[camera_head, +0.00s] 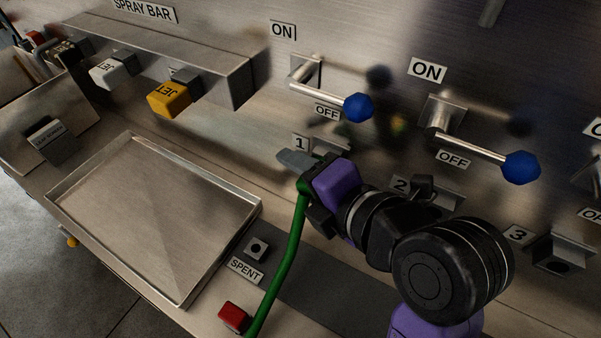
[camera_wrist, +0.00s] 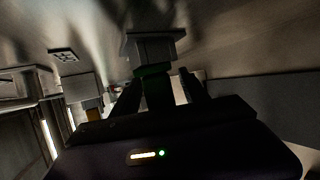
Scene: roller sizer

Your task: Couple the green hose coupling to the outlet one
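My gripper (camera_head: 304,180) is in front of the steel panel, close to the outlet labelled 1. The green hose (camera_head: 292,240) hangs from it and runs down past the front edge. In the wrist view the dark green coupling (camera_wrist: 153,88) sits between my two fingers, which look shut on it. A grey square outlet block (camera_wrist: 153,46) is straight ahead of the coupling's end. I cannot tell whether they touch or are joined. In the head view my gripper partly hides outlet 1. Outlet 3 (camera_head: 562,249) is open to the right; my arm partly covers outlet 2.
Two blue-knobbed levers (camera_head: 358,107) (camera_head: 520,167) stick out above the outlets. A shallow metal tray (camera_head: 185,298) lies at left. A SPENT socket (camera_head: 257,248) and a red block (camera_head: 234,317) are near the hose. White and yellow JET blocks (camera_head: 168,100) sit under the spray bar.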

